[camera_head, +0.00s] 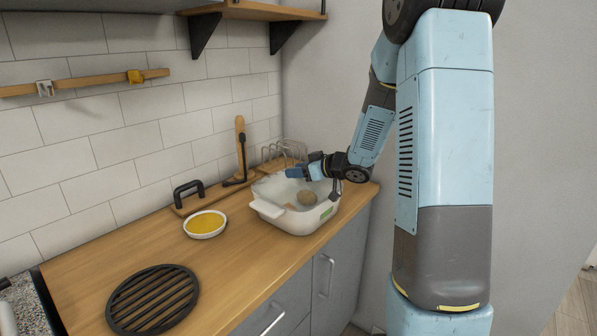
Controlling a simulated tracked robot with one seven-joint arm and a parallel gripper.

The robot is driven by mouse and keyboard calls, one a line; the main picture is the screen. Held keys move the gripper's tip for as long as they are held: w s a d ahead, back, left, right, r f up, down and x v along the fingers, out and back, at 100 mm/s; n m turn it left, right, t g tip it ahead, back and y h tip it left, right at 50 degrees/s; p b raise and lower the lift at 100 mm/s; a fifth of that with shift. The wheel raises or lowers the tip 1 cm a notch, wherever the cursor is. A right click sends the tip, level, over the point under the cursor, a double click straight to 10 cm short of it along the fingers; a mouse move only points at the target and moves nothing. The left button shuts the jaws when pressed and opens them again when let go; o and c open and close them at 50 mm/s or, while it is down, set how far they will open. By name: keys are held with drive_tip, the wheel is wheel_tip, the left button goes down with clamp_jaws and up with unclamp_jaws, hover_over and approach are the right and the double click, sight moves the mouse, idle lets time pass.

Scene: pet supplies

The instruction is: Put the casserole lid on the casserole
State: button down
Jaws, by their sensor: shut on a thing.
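The white casserole (286,220) stands on the wooden counter near its right end, with a round brown item (306,198) showing inside its outline. My gripper (314,178) is above the casserole, reaching in from the right, and is shut on a pale, see-through piece that looks like the casserole lid (275,187). The lid's edges blend with the white casserole. I cannot tell whether the lid touches the rim or is held just above it. My fingers hide part of the grip.
A small white dish of yellow food (205,224) stands left of the casserole. A black round grate (153,299) lies at the front left. The middle counter is clear.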

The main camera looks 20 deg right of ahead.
drive_tip(key=c, duration=0.5)
unclamp_jaws()
drive_tip(key=v, duration=1.3)
drive_tip(key=shift+s+d, duration=0.15)
drive_tip(key=shift+s, duration=0.2)
drive_tip(key=shift+r, duration=0.2)
wheel_tip(320, 180, up, 7)
drive_tip(key=d+m+t+h, duration=0.2)
drive_tip(key=m+t+h, duration=0.1)
drive_tip(key=h, duration=0.4)
drive_tip(key=s+r+m+g+h, duration=0.2)
drive_tip(key=s+r+m+h, duration=0.1)
drive_tip(key=s+h, duration=0.25)
drive_tip(key=s+a+f+m+g+y, duration=0.1)
drive_tip(key=s+a, duration=0.4)
drive_tip(key=s, duration=0.5)
drive_tip(key=s+a+f+g+y, duration=0.1)
drive_tip(key=s+a+g, duration=0.4)
drive_tip(key=s, duration=0.6)
drive_tip(key=shift+f+m+y, duration=0.3)
drive_tip(key=shift+m+y, duration=0.1)
drive_tip(key=shift+y, duration=0.45)
